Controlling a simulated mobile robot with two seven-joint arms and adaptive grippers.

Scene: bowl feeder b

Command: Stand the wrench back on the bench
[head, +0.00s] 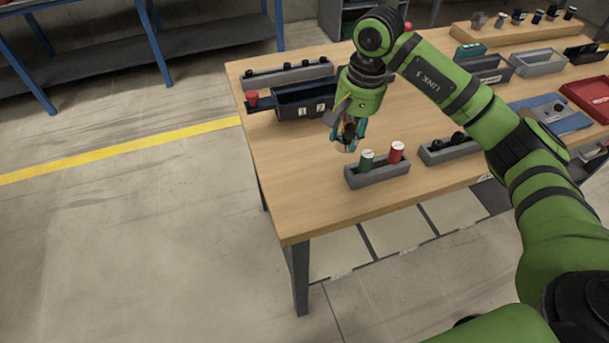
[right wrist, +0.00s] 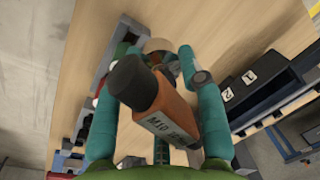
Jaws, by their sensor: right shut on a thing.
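My right gripper (head: 348,142) is shut on an orange tool with a dark cap, which I take for the wrench (right wrist: 175,118). Its label starts with "M". In the right wrist view it lies between the teal fingers, dark cap towards the camera. In the head view the fingers mostly hide it, above the left part of the wooden bench (head: 290,155). I cannot tell whether its far end touches the bench. My left gripper is not in view.
A grey holder (head: 378,178) with green and red cylinders stands close to the gripper, in front. A dark two-compartment bin (head: 305,101), marked 1 and 2, stands behind left. A red piece (head: 252,97) is left of it. Bare bench top lies left of the gripper.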

